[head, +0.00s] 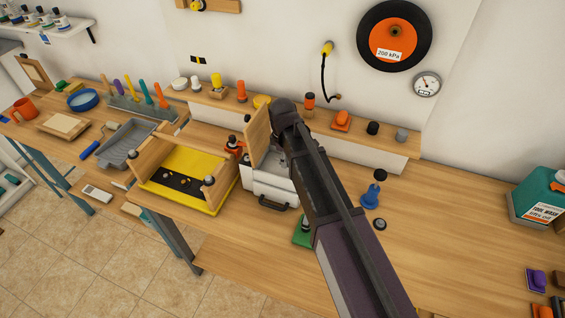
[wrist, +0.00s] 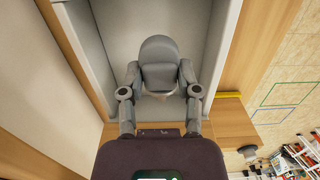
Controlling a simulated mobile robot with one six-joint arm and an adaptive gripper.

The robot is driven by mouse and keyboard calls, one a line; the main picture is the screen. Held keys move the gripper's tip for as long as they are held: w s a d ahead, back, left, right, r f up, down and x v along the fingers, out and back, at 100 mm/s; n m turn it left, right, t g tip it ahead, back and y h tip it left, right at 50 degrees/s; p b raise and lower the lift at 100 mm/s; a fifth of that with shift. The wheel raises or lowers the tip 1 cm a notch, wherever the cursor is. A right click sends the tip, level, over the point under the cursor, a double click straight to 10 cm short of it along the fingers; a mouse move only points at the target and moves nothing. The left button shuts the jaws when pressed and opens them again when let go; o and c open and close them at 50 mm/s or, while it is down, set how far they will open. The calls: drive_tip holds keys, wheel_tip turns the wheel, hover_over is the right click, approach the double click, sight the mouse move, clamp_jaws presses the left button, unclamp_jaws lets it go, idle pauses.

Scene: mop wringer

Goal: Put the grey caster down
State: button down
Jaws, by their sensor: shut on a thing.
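The grey caster (wrist: 158,50) is in the wrist view, with a rounded grey top. My gripper (wrist: 159,76) is shut on it, with one finger at each side. Behind it is a pale grey walled recess (wrist: 207,40) with wood on both sides. I cannot tell whether the caster touches the recess. In the head view my arm hides the gripper and the caster.
A white unit (head: 264,188) with a black handle and an upright wooden panel (head: 258,135) stand beside my arm. A yellow tray (head: 219,198) is left of them. A blue piece (head: 371,196) stands to the right. The bench (head: 450,215) is mostly clear farther right.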

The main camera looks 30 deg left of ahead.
sight(284, 170)
drive_tip(key=shift+w+a+f, duration=0.25)
drive_tip(key=shift+w+a, duration=0.15)
drive_tip(key=shift+a, duration=0.2)
drive_tip(key=shift+d+f+b, duration=0.1)
drive_tip(key=shift+f+b, duration=1.5)
drive_tip(key=shift+b, duration=0.2)
drive_tip(key=shift+f, duration=0.2)
drive_tip(key=shift+c, duration=1.5)
unclamp_jaws()
drive_tip(key=shift+s+r, duration=0.1)
drive_tip(key=shift+r, duration=0.1)
drive_tip(key=r+p, duration=1.2)
drive_tip(key=shift+a, duration=0.4)
